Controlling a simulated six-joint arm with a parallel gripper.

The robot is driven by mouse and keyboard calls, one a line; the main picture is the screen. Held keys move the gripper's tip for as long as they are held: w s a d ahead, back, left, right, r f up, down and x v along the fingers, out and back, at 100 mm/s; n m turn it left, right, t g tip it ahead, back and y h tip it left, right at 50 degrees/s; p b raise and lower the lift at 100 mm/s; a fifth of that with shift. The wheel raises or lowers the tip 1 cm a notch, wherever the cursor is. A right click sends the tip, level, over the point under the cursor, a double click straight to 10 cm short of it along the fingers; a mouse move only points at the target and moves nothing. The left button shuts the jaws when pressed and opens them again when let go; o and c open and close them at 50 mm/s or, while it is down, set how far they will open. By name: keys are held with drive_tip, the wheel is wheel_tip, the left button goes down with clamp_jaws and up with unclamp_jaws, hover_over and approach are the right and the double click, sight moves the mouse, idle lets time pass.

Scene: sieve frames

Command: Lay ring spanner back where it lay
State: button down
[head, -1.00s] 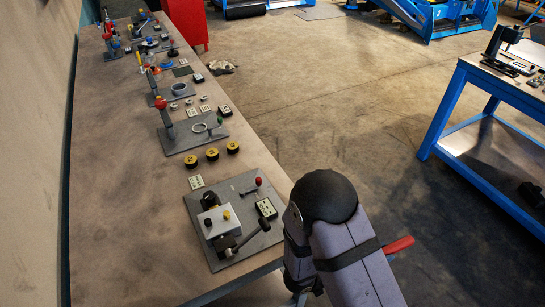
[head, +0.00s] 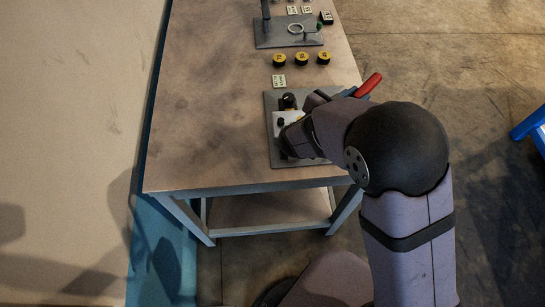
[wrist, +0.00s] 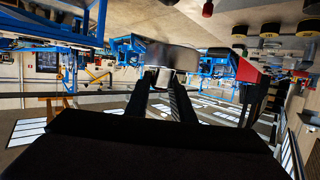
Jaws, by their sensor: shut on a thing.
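My gripper (wrist: 160,95) is shut on a dark metal piece with a shiny edge (wrist: 172,57) in the wrist view. This looks like the ring spanner, but I cannot make out its ring. In the head view my arm reaches over the grey plate (head: 270,108) at the table's front right and hides my fingers. A light box (head: 277,122) on the plate is partly covered by my arm. A red handle-like piece (head: 368,85) shows behind my wrist; I cannot tell what it belongs to.
Three yellow-topped black knobs (head: 301,59) stand behind the plate, with a small white label (head: 279,81) nearer. Farther back is another grey plate (head: 265,38) with a pale ring (head: 295,28). The table's left side (head: 200,110) is bare. A blue frame (head: 530,125) stands at far right.

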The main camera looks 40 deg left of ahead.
drive_tip(key=s+a+n+y+b, duration=0.35)
drive_tip(key=s+a+y, duration=0.2)
drive_tip(key=a, duration=0.65)
drive_tip(key=n+g+y+b, duration=0.4)
drive_tip(key=n+y+b, duration=0.2)
hover_over(236, 137)
wheel_tip(236, 137, down, 6)
drive_tip(key=shift+w+f+p, duration=0.1)
drive_tip(key=shift+f+p, duration=0.85)
drive_tip(key=shift+f, duration=4.15)
drive_tip(key=shift+f, duration=0.1)
drive_tip(key=shift+f, duration=0.15)
drive_tip(key=c, duration=1.5)
unclamp_jaws()
drive_tip(key=shift+c, duration=0.2)
